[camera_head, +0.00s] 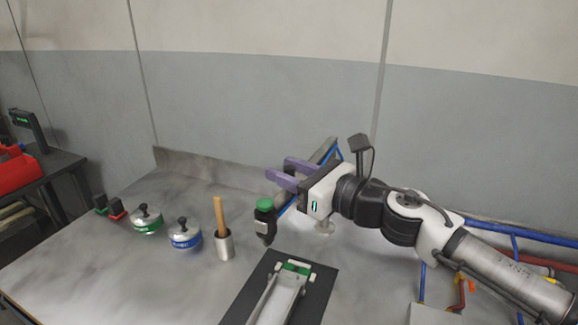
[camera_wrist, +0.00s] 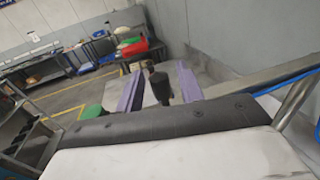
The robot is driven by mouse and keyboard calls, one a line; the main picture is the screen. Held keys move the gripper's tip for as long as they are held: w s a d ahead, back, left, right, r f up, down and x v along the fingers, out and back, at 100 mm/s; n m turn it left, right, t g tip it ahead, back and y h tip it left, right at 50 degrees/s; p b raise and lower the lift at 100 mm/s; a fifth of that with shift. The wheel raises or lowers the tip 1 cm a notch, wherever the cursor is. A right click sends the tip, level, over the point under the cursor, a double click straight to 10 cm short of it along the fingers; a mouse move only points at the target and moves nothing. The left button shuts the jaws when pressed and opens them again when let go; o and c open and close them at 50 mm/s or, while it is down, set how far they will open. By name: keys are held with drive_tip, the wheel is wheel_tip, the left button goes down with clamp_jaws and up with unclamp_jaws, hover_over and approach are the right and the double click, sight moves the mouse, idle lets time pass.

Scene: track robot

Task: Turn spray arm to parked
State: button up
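My gripper (camera_head: 278,168) has two purple fingers, spread apart, above the back of the steel table in the head view. In the wrist view a dark upright knob or handle (camera_wrist: 160,86) shows between the fingers, with gaps at both sides; I cannot tell how deep it sits between them. A grey bar with a blue hose (camera_head: 327,151) shows behind my gripper and may be the spray arm; my gripper hides much of it. A black part with a green top (camera_head: 265,216) stands below and left of the fingers. I cannot read the spray arm's position.
On the table (camera_head: 95,262) stand a green-banded lidded pot (camera_head: 147,220), a blue-banded one (camera_head: 184,235) and a metal cup (camera_head: 224,246) with a wooden stick. A dark mat (camera_head: 318,292) with a white fixture lies in front. Pipes (camera_head: 520,235) run at right.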

clamp_jaws()
drive_tip(key=shift+w+a, duration=0.1)
idle(0.5)
